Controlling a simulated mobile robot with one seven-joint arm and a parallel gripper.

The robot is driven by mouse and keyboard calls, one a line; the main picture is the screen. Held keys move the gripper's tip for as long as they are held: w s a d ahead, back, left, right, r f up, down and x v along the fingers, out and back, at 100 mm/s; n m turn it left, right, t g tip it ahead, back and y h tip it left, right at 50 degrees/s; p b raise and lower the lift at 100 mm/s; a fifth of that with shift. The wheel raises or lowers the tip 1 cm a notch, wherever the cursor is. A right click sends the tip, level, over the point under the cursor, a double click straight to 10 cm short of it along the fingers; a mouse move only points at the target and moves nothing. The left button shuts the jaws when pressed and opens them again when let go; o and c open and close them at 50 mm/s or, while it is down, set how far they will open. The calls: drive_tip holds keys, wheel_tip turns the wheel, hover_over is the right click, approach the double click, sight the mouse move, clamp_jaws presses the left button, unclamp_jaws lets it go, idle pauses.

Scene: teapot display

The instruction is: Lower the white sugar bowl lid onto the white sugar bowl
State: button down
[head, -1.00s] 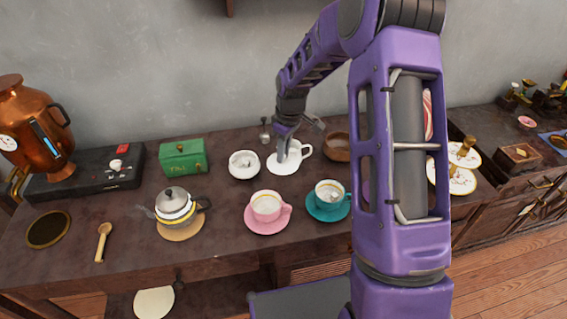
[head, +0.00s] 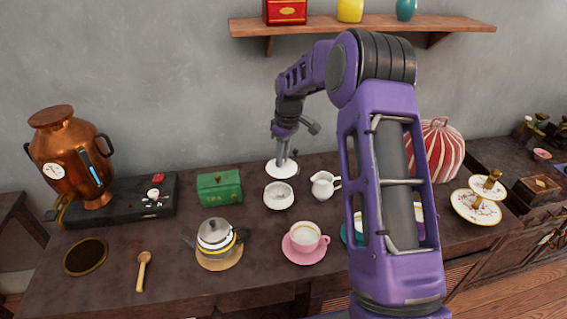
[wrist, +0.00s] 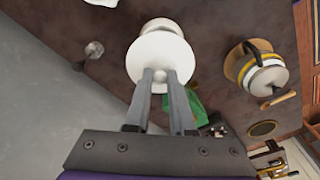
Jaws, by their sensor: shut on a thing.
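My gripper (head: 283,157) is shut on the knob of the white sugar bowl lid (head: 281,168). The lid is a round white disc, about level. In the wrist view my gripper (wrist: 160,78) pinches the knob of the lid (wrist: 160,58) between two grey fingers. The white sugar bowl (head: 279,196) stands open on the table, just below the lid in the head picture. In the wrist view a white rim of the bowl (wrist: 162,25) shows past the lid, which hides most of it. The lid looks apart from the bowl; the gap's height is unclear.
A white creamer (head: 325,186) stands close right of the bowl, and a green tea box (head: 219,189) left. A pink cup (head: 305,237) and a teapot (head: 214,235) stand in front. A small metal item (wrist: 94,49) shows in the wrist view.

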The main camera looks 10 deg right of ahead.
sight(279, 174)
drive_tip(key=shift+w+a+r, duration=0.3)
drive_tip(key=shift+w+a, duration=0.05)
drive_tip(key=shift+a, duration=0.15)
drive_tip(key=shift+f+b, duration=1.55)
drive_tip(key=shift+f, duration=0.9)
drive_tip(key=shift+f, duration=0.2)
drive_tip(key=shift+f+b, duration=0.75)
drive_tip(key=shift+f, duration=0.6)
drive_tip(key=shift+f+b, duration=0.55)
drive_tip(key=shift+f, duration=0.5)
drive_tip(key=shift+f, duration=0.15)
drive_tip(key=shift+f, duration=0.2)
